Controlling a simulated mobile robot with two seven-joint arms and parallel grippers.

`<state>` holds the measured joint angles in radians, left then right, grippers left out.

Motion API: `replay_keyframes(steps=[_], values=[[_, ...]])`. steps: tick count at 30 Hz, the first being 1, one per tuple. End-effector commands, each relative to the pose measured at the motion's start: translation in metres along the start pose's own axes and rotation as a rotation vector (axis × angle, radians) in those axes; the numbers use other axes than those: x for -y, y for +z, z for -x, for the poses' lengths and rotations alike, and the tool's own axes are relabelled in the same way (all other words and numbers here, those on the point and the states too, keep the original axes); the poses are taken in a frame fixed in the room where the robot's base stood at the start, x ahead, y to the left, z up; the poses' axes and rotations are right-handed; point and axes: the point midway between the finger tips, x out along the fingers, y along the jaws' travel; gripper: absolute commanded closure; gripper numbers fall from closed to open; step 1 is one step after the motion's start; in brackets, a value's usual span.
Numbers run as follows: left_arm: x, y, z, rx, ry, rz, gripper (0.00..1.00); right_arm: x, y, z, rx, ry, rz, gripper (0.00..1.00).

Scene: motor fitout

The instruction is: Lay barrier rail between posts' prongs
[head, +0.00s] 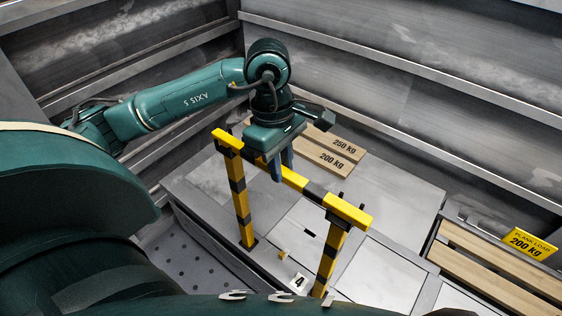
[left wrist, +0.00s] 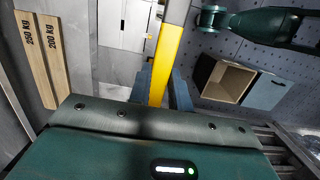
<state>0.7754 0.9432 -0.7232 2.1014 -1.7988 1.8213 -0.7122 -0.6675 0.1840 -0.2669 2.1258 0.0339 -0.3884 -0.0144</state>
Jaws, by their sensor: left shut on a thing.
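The yellow-and-black barrier rail (head: 295,181) spans the tops of two striped posts, the left post (head: 240,205) and the right post (head: 328,262). Both posts stand upright. The rail's ends reach both post tops, with dark prongs showing beside it; whether it rests fully down between them I cannot tell. My left gripper (head: 281,166) is shut on the rail between the posts, nearer the left one. In the left wrist view the yellow rail (left wrist: 168,62) runs between the blue fingers. My right gripper is not in view.
Wooden planks marked 250 kg (head: 345,145) and 200 kg (head: 330,160) lie behind the posts. A yellow plank-load sign (head: 528,243) stands at right. Metal walls enclose the back.

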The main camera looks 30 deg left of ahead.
Motion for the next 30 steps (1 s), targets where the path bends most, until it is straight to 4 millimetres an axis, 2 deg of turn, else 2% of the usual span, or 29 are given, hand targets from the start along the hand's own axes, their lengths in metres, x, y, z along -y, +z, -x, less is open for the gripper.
replay_keyframes(steps=[1, 26, 27, 30], values=[[-0.0002, 0.0000, 0.0002, 0.000, 0.001, 0.000, 1.00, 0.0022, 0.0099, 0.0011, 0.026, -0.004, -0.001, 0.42], [-0.0001, -0.0005, -0.0033, 0.000, 0.001, 0.000, 1.00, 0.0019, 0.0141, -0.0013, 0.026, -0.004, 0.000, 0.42], [-0.0001, -0.0006, -0.0033, 0.000, 0.000, 0.000, 0.78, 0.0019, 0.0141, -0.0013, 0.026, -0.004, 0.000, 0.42], [0.0000, -0.0006, -0.0034, 0.000, 0.000, 0.000, 0.70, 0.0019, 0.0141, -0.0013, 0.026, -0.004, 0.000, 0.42]])
